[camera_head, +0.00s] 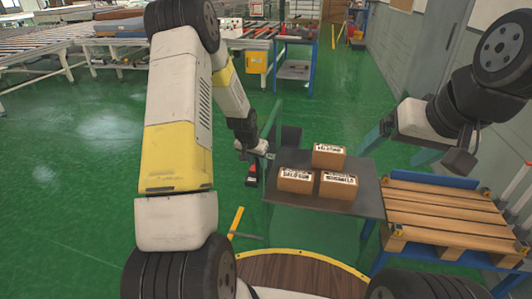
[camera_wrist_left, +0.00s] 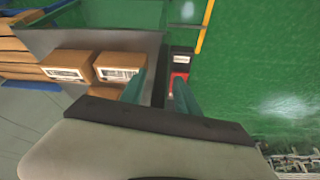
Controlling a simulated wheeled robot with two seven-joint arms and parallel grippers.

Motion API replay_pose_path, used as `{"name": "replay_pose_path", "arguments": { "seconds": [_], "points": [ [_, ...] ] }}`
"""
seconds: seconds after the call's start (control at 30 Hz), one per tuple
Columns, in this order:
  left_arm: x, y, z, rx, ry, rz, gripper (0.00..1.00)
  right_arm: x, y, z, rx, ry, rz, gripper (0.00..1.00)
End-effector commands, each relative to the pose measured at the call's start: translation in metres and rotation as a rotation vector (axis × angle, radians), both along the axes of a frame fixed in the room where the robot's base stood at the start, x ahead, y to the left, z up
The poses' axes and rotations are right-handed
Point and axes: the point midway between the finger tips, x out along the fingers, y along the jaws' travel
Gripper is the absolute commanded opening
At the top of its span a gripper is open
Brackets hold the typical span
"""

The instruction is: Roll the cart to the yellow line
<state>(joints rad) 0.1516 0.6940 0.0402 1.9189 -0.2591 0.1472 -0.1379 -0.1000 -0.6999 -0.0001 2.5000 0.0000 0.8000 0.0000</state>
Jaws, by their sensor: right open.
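The cart (camera_head: 290,160) has a dark grey top and green-blue frame parts. It stands in front of me with several brown labelled boxes on it, three visible, such as the rear box (camera_head: 328,156). The cart top also shows in the left wrist view (camera_wrist_left: 100,40). A green bar (camera_head: 272,118) rises at its left side. My left gripper (camera_head: 257,151) is at that bar; its grip is unclear. My right gripper (camera_head: 458,160) is open, above the pallet. A yellow line (camera_head: 237,220) lies on the floor left of the cart.
A wooden pallet (camera_head: 440,212) on a blue frame stands close to the cart's right. A red and black object (camera_head: 252,177) is left of the cart. Roller conveyors (camera_head: 40,45) and a blue trolley (camera_head: 294,70) stand behind. Green floor (camera_head: 70,180) is clear at left.

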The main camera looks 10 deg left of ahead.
Motion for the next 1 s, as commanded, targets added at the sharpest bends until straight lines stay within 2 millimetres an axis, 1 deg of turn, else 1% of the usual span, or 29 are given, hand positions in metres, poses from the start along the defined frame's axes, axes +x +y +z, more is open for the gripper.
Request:
{"name": "replay_pose_path", "arguments": {
  "seconds": [0.1, 0.33, 0.37, 0.5, 0.53, 0.57, 1.0],
  "points": [
    [0.002, -0.0008, -0.0058, 0.0, 0.001, 0.0, 0.38, 0.0, 0.0, 0.0, 0.0, 0.0, 0.0, 0.89],
    [0.0024, -0.0007, -0.0065, 0.0, 0.0, 0.0, 0.38, 0.0, 0.0, 0.0, 0.0, 0.0, 0.0, 0.89],
    [0.0023, -0.0007, -0.0064, 0.0, 0.0, 0.0, 0.36, 0.0, 0.0, 0.0, 0.0, 0.0, 0.0, 0.89],
    [0.0022, -0.0006, -0.0063, 0.0, 0.0, 0.0, 0.08, 0.0, 0.0, 0.0, 0.0, 0.0, 0.0, 0.89],
    [0.0022, -0.0006, -0.0063, 0.0, 0.0, 0.0, 0.02, 0.0, 0.0, 0.0, 0.0, 0.0, 0.0, 0.89],
    [0.0022, -0.0006, -0.0063, 0.0, 0.0, 0.0, 0.0, 0.0, 0.0, 0.0, 0.0, 0.0, 0.0, 0.89],
    [0.0022, -0.0006, -0.0062, 0.0, 0.001, 0.0, 0.0, 0.0, 0.0, 0.0, 0.0, 0.0, 0.0, 0.89]
  ]
}}
